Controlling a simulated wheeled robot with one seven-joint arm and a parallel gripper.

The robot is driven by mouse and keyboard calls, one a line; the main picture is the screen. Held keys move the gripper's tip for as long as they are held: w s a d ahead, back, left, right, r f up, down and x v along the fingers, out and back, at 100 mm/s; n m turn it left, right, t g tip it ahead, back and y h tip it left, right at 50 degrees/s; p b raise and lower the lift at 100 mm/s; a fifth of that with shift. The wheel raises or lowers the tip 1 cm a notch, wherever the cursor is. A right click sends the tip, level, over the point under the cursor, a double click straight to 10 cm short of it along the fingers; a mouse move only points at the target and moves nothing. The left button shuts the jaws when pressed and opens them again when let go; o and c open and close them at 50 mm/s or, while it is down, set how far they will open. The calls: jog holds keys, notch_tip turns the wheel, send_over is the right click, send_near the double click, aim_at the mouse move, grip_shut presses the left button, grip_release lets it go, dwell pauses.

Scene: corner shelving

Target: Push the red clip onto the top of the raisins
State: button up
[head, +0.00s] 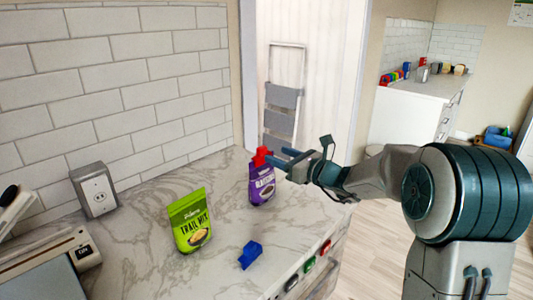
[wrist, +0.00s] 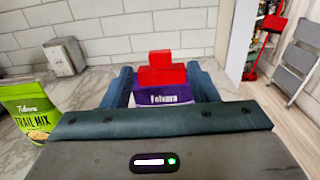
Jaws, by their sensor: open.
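The purple raisins bag (head: 262,188) stands upright on the marble counter, near its far right end. The red clip (head: 261,157) sits at the top of the bag; in the wrist view the clip (wrist: 161,70) rises above the purple top edge of the bag (wrist: 163,97). Whether it is fully seated cannot be told. My gripper (head: 281,158) is at the height of the clip and bag top. In the wrist view its two blue fingers (wrist: 163,85) stand apart, one on each side of the bag top. The lower bag is hidden there by my gripper.
A green trail mix bag (head: 190,222) stands left of the raisins. A blue clip (head: 250,254) lies on the counter in front. A grey outlet box (head: 94,190) is by the tiled wall. A stepladder (head: 284,98) stands beyond the counter.

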jog(key=shift+v, duration=2.2)
jog(key=s+f+n+g+h+p, duration=0.1)
jog(key=s+f+n+g+h, duration=0.2)
jog(key=s+n, duration=0.55)
jog(key=s+f+n+g+h+p, duration=0.15)
jog(key=s+n+g, duration=0.35)
jog(key=s, duration=0.6)
jog(key=s+d+f+n+h+p, duration=0.1)
jog(key=s+d+f+n+h, duration=0.1)
jog(key=s+d+n+h, duration=0.7)
jog(key=s+d+n, duration=0.3)
jog(key=s+d, duration=0.1)
jog(key=shift+s+d+f+h+p, duration=0.2)
jog(key=shift+d+f+h+p, duration=0.1)
jog(key=shift+f+h, duration=0.05)
